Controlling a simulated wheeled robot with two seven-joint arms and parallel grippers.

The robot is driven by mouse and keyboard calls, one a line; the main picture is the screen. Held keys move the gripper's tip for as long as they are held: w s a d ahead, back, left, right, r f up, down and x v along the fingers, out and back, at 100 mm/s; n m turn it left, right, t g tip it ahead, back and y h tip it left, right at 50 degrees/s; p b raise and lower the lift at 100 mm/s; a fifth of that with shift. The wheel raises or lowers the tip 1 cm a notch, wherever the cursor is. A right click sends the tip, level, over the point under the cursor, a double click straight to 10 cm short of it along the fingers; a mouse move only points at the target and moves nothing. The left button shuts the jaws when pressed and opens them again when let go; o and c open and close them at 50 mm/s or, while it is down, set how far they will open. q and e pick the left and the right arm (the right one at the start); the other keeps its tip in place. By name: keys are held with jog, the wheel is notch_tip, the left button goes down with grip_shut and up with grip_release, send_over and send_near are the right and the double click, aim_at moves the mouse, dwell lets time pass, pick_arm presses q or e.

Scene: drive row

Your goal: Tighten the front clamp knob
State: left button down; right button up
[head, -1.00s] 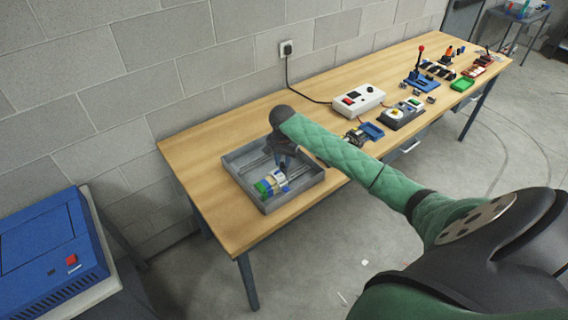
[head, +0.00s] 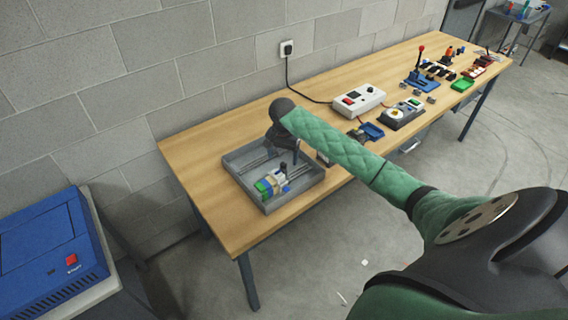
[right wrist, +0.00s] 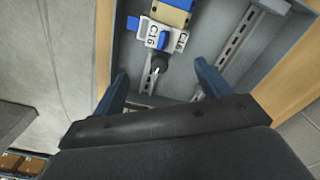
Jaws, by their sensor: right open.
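A grey open tray (head: 232,178) sits on the near end of the workbench. Inside it, a white, blue and tan device with a green end (head: 270,183) is fixed on rails. In the right wrist view the device (right wrist: 165,32) carries labels reading C16. A small dark knob (right wrist: 159,63) sticks out of its near side. My right gripper (right wrist: 162,80) is open, its two blue fingers on either side of the knob and apart from it. In the head view, my right gripper (head: 294,158) hangs over the tray, partly hidden behind my arm. My left gripper is not in view.
The bench's near left end is clear.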

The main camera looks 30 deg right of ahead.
aim_at(283, 164)
jog(key=shift+r, duration=2.2)
